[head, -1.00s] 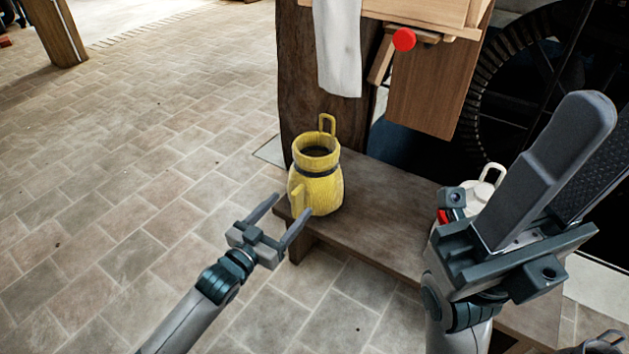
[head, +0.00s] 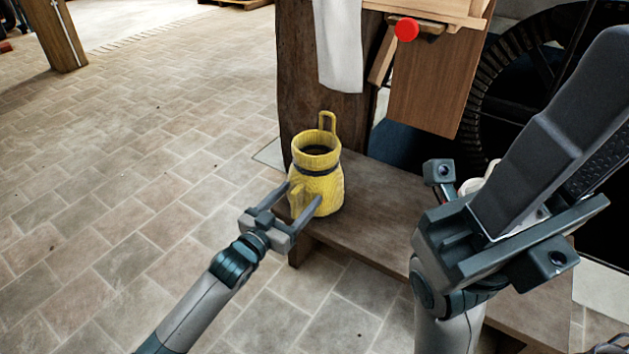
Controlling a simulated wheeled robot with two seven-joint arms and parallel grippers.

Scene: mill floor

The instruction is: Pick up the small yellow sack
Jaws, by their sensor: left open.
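The small yellow sack (head: 318,187) stands upright on the left end of a low wooden bench (head: 372,222). It has a dark band round its neck, an open dark mouth, a loop handle at the top back and a tab low on its front. My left gripper (head: 300,196) is open, its two fingers reaching toward the sack's front with the tab between or just in front of them. I cannot tell if they touch it. My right gripper (head: 555,135) is large and close on the right; its jaw state is unclear.
A white container (head: 474,186) on the bench is mostly hidden behind my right gripper. A wooden post (head: 325,110) with a hanging white cloth (head: 338,45) rises behind the sack. A red knob (head: 406,29) is above. The tiled floor (head: 130,170) at left is clear.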

